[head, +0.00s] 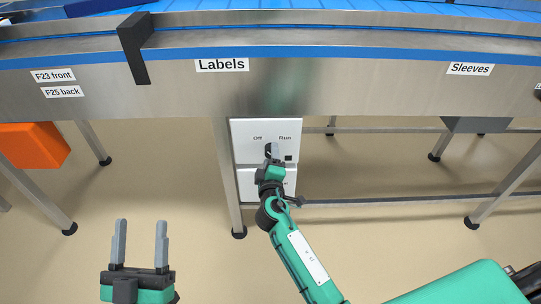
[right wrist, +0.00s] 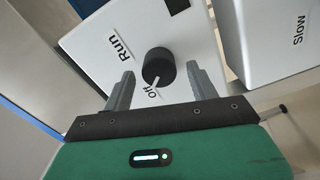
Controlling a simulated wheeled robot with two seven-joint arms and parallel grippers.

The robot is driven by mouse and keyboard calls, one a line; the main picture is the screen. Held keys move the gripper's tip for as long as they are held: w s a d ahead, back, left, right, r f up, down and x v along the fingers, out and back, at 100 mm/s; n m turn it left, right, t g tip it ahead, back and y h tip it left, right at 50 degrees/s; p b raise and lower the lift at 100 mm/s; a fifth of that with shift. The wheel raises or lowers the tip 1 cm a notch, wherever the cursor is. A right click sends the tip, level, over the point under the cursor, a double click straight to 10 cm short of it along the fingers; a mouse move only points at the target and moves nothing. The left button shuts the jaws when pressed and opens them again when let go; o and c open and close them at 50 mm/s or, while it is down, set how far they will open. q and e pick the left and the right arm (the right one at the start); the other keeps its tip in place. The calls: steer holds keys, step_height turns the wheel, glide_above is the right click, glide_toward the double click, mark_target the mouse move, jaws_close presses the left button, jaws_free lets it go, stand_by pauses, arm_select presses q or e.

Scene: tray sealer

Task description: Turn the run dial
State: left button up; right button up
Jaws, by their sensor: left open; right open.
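The run dial (right wrist: 158,64) is a round black knob on a white panel (right wrist: 92,42), between the labels Off and Run. Its white pointer line points at Off. In the right wrist view my right gripper (right wrist: 160,72) is open, with one finger on each side of the dial and gaps showing. In the head view the right gripper (head: 273,154) is in front of the panel and covers part of the dial (head: 267,149). My left gripper (head: 141,240) is open and empty, low at the left, far from the panel.
A second white box (right wrist: 275,45) with a Slow label stands close beside the panel. A steel table leg (head: 227,170) is just left of the panel, under the conveyor frame (head: 330,92). An orange box (head: 35,145) is at the far left. The floor in front is clear.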

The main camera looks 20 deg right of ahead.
arm_select(q)
steer(key=shift+d+f, duration=0.1)
steer(key=shift+f, duration=0.25)
arm_select(e)
steer(key=v, duration=1.2)
steer(key=shift+s, duration=0.25)
arm_select(q)
steer(key=shift+r, duration=0.1)
arm_select(e)
steer(key=shift+a, duration=0.1)
arm_select(q)
steer(key=shift+w, duration=0.1)
steer(key=shift+g, duration=0.3)
